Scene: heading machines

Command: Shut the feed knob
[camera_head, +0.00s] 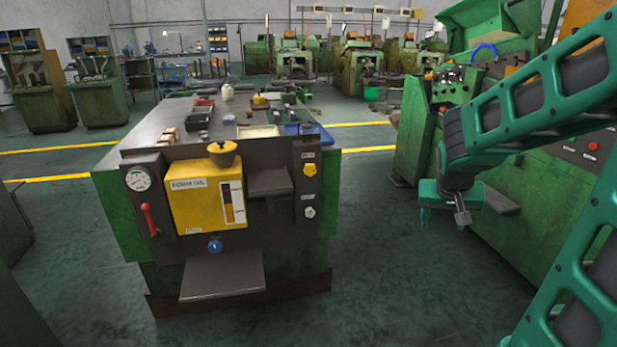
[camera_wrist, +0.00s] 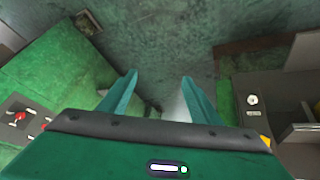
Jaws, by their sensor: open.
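The front panel of the green machine's cabinet holds a yellow box (camera_head: 207,195) labelled FORM OIL. A blue round knob (camera_head: 215,246) sits under this box. On the dark strip to its right are a yellow knob (camera_head: 309,169) and, below it, a pale grey knob (camera_head: 310,211); their labels are too small to read, so I cannot tell which is the feed knob. The pale knob also shows at the right of the wrist view (camera_wrist: 252,99). My gripper (camera_head: 443,218) hangs to the right of the panel, well apart from it, open and empty, pointing down; its fingers (camera_wrist: 158,78) are spread.
A red lever (camera_head: 149,220) and gauge (camera_head: 138,179) are on the panel's left. A grey shelf (camera_head: 222,276) juts out below. Trays and small parts lie on the cabinet top (camera_head: 165,110). A green machine (camera_head: 530,210) stands close on the right. Open floor (camera_head: 400,270) lies between.

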